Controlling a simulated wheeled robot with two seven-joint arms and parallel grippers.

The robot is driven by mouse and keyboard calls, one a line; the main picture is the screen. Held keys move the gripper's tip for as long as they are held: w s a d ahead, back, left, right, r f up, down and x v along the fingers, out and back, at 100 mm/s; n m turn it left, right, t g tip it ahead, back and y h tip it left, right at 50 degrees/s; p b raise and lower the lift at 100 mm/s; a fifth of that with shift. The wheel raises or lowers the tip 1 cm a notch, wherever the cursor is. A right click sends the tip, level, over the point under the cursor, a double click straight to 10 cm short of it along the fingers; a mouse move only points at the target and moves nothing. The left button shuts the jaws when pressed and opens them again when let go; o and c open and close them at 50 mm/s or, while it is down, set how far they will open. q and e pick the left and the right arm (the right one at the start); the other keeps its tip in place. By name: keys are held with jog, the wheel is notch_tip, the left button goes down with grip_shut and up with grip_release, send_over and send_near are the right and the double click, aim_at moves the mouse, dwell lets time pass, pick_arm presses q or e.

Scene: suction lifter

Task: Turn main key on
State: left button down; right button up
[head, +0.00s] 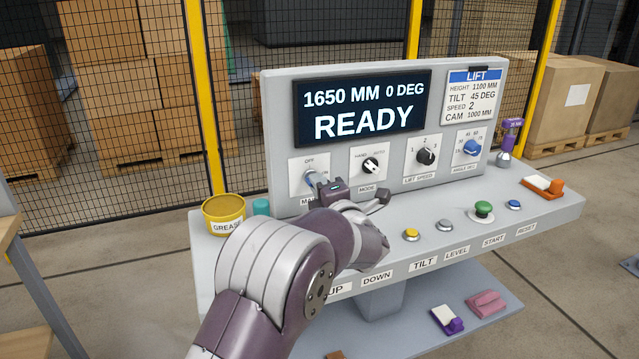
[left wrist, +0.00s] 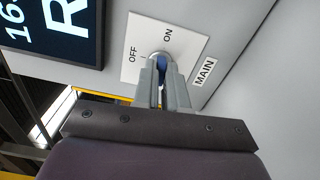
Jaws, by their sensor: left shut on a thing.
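The main key (head: 310,178) is on a white plate at the lower left of the grey console's upright panel. The display (head: 362,108) reads READY, 1650 MM and 0 DEG. My right gripper is not in view.
The mode knob (head: 371,166), lift speed knob (head: 425,156) and another blue knob (head: 471,147) stand to the right. A yellow grease tin (head: 224,215) is left of my arm. Several buttons, including a green one (head: 483,209), line the desk.

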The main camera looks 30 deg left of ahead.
pick_arm(q)
jog(key=shift+m, duration=0.7)
jog(key=c, duration=1.2)
grip_release()
jog(key=v, duration=1.2)
jog(key=shift+s+d, duration=0.2)
jog(key=shift+d, duration=0.1)
jog(key=shift+f, duration=0.15)
